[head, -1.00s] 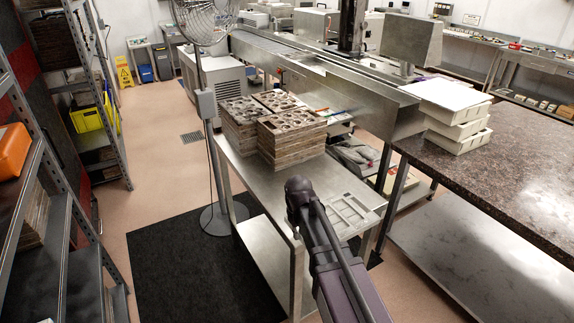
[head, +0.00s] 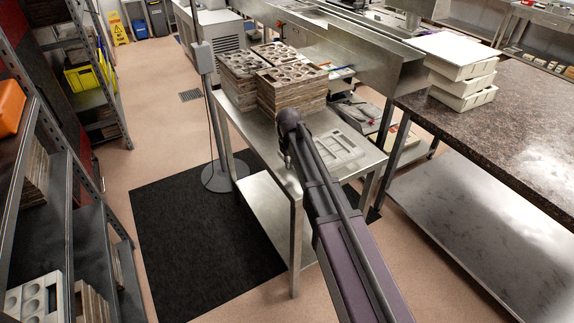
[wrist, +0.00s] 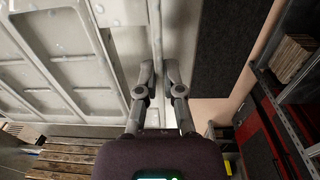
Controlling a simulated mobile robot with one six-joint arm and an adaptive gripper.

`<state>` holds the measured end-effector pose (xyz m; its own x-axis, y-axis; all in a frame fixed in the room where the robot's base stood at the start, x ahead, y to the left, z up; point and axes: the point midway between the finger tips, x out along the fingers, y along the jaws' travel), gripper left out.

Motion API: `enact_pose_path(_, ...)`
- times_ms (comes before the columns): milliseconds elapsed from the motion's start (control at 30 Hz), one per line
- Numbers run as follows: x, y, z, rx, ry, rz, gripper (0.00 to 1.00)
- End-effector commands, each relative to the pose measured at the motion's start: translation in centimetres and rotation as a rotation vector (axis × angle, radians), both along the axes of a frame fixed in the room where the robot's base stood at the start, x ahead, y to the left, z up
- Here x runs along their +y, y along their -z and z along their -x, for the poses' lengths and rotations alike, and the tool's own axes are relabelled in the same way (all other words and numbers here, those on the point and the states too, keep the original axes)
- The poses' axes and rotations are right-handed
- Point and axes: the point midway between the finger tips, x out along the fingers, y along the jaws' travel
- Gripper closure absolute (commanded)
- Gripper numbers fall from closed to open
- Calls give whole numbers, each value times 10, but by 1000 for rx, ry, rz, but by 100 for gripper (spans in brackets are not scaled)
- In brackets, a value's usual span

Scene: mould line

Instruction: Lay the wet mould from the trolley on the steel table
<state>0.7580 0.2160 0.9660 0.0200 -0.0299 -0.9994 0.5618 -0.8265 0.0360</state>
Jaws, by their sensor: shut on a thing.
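The wet mould (head: 345,148) is a pale grey tray with rectangular recesses, at the front right of the steel table (head: 242,120). I cannot tell whether it rests on the top or hangs just above it. In the wrist view the mould (wrist: 68,75) fills the left side, with droplets on its surface. My gripper (wrist: 158,72) is shut on its rim, one finger on each side. In the head view my wrist hides the fingers. No trolley can be made out for certain.
Stacks of brown moulds (head: 290,92) stand behind the mould on the table. A fan post (head: 205,75) is to the left. A dark stone counter (head: 500,120) bears stacked white trays (head: 463,88) at right. Shelving (head: 60,190) lines the left, and a black mat (head: 190,240) covers the floor.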

Motion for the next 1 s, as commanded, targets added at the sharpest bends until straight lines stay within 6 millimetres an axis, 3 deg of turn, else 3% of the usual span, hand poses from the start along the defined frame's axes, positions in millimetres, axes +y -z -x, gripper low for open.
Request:
enact_pose_path(33,3,1,-12,-1,0,1,100)
enact_pose_path(200,7,3,-25,-1,1,1,100)
enact_pose_path(633,7,3,-27,-1,1,1,100)
enact_pose_path(833,12,4,-43,-1,2,1,100)
enact_pose_path(1000,11,22,-39,-1,2,1,100)
